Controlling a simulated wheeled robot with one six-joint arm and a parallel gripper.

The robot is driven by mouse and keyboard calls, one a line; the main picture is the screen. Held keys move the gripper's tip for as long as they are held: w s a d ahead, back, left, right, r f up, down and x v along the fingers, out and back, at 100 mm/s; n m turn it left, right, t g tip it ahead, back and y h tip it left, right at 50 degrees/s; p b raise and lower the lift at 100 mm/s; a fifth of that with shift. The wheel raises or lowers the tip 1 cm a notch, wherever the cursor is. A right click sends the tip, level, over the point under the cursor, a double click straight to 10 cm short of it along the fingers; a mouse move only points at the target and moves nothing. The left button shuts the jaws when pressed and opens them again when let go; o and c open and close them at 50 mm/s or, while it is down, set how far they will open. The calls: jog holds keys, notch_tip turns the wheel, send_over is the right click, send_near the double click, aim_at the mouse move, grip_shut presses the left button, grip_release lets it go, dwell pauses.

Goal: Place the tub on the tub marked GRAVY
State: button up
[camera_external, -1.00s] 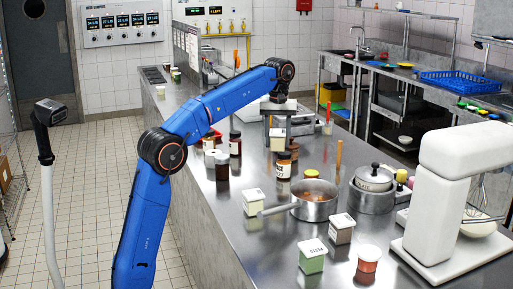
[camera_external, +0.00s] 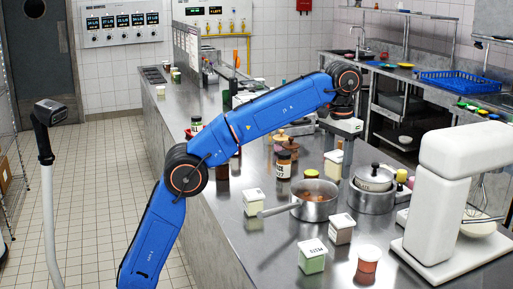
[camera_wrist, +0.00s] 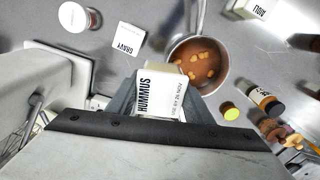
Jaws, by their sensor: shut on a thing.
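My gripper (camera_external: 342,140) is shut on a cream tub with a white lid, the HUMMUS tub (camera_external: 333,165), and holds it up over the far side of the counter. In the wrist view the held HUMMUS tub (camera_wrist: 160,104) sits between the jaws, its label readable. The GRAVY tub (camera_wrist: 127,36) has a white lid and stands apart from it, above and left in that view. In the external view it appears to be the brownish tub (camera_external: 341,230) in front of the pot. Nothing is seen on its lid.
A saucepan of brown soup (camera_external: 315,208) stands between the tubs, handle pointing left. The AIOLI tub (camera_wrist: 256,9) is beyond the handle. A green tub (camera_external: 312,258) and red jar (camera_external: 368,262) stand near GRAVY. The white mixer (camera_external: 455,190) stands at right; jars crowd the back.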

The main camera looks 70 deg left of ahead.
jog(key=s+d+m, duration=0.2)
jog(key=d+m, duration=0.1)
jog(key=d, duration=0.5)
send_near(343, 219)
jog(key=shift+f, duration=2.75)
jog(key=shift+a, duration=0.1)
jog(key=o, duration=1.2)
jog(key=shift+f, duration=0.1)
notch_tip(343, 219, up, 8)
jog(key=shift+f, duration=0.1)
